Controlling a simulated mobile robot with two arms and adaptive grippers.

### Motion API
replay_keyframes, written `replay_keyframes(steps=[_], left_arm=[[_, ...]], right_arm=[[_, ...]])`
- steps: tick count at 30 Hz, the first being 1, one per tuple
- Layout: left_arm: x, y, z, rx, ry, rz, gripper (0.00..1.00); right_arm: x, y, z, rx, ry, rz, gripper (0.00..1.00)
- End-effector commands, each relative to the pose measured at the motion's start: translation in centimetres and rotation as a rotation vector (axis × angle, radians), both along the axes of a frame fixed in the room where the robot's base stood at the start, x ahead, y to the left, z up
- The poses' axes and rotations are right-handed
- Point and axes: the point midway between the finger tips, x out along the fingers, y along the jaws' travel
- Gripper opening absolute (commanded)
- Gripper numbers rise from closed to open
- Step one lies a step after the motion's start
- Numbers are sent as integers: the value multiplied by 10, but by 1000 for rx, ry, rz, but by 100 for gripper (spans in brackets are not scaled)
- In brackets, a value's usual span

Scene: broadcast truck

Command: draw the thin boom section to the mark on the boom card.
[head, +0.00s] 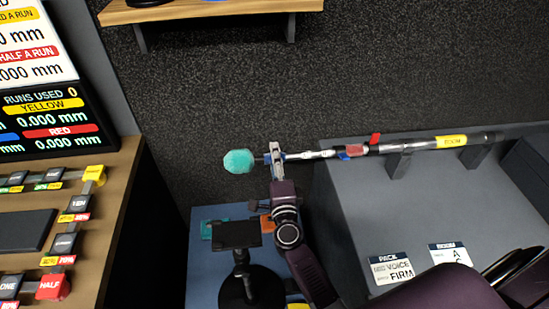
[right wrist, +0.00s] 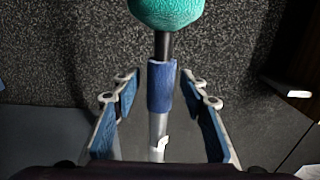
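The boom (head: 410,146) lies across supports at the back of the grey bench, with a yellow BOOM label. Red and blue bands and a red flag (head: 375,139) mark its middle. Its thin section (head: 318,155) reaches left to a teal foam ball (head: 239,161). My right gripper (head: 277,153) is around the thin section near the ball. In the right wrist view its fingers are spread either side of the blue sleeve (right wrist: 161,88), with gaps on both sides. The boom card (head: 450,256) lies on the bench; its small text is only partly readable. My left gripper is out of view.
A PACK card (head: 391,269) lies beside the boom card. A black stand (head: 238,234) is on the blue surface (head: 205,285) below the ball. A brown console (head: 130,190) with labelled keys is at left. A wooden shelf (head: 215,10) is above. The bench middle is clear.

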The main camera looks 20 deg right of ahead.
Motion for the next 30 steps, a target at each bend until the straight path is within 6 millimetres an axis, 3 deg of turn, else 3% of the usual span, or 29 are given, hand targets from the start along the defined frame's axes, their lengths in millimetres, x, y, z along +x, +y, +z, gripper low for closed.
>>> replay_keyframes(steps=[18,30], left_arm=[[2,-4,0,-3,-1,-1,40],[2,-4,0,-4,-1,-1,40]], right_arm=[[-104,28,-2,0,4,2,40],[-114,30,-1,0,1,1,40]])
